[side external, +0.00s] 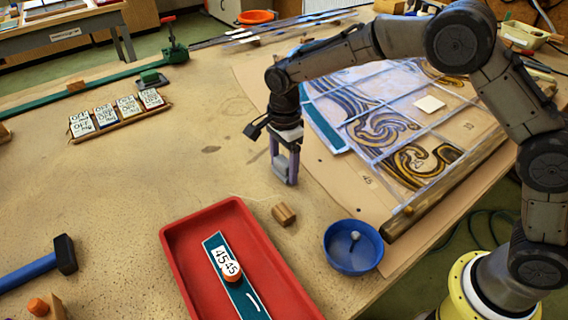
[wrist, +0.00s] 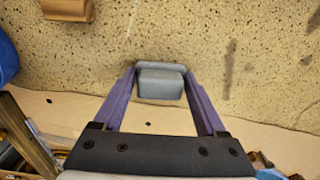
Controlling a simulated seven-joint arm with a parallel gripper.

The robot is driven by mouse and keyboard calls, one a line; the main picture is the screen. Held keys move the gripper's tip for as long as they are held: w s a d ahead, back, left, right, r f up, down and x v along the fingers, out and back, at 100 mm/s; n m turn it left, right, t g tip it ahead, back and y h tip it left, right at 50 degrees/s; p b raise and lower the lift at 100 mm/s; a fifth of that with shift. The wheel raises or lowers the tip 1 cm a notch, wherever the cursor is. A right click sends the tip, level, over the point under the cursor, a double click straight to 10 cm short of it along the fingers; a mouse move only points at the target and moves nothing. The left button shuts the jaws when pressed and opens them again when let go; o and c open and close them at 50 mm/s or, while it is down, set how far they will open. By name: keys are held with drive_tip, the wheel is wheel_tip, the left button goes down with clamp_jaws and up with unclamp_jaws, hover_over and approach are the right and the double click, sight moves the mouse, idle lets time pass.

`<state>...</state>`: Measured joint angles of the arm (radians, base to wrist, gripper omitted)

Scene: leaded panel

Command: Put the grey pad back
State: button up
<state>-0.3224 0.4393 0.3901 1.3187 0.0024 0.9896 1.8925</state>
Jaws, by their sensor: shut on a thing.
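My gripper (side external: 284,172) points down over the bare tabletop, just left of the leaded panel's paper sheet. Its two purple fingers are shut on the grey pad (wrist: 160,84). In the wrist view the pad is a small light-grey block with rounded edges, held between the fingertips of my gripper (wrist: 160,78). In the side view the pad is mostly hidden between the fingers. I cannot tell whether its underside touches the table.
A wooden block (side external: 284,214), a blue bowl (side external: 352,262) and a red tray (side external: 177,240) with a labelled teal strip lie in front. The leaded panel (side external: 400,118) is to the right. Several label cards (side external: 117,113) stand at left. The tabletop left of my gripper is clear.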

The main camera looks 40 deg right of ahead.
sight(284, 160)
drive_tip(key=shift+f, duration=0.1)
drive_tip(key=o, duration=1.4)
wheel_tip(284, 160, up, 12)
drive_tip(key=shift+r, duration=0.2)
drive_tip(key=s+d+r+n+t, duration=0.3)
drive_tip(key=s+d+r+n, duration=0.6)
drive_tip(key=s, duration=0.4)
drive_tip(key=s+d+f+n+t, duration=0.1)
drive_tip(key=s+d+f+n, duration=0.1)
drive_tip(key=s, duration=0.3)
drive_tip(key=s+d+f+n, duration=0.1)
drive_tip(key=s+d+n, duration=0.1)
drive_tip(key=s+n, duration=0.2)
drive_tip(key=s+d+f+n+t, duration=0.1)
drive_tip(key=s+d+f+n, duration=0.1)
drive_tip(key=s, duration=0.6)
drive_tip(key=shift+s+d+f+n+t, duration=0.2)
drive_tip(key=shift+d+f+n+t, duration=0.15)
drive_tip(key=shift+n, duration=0.15)
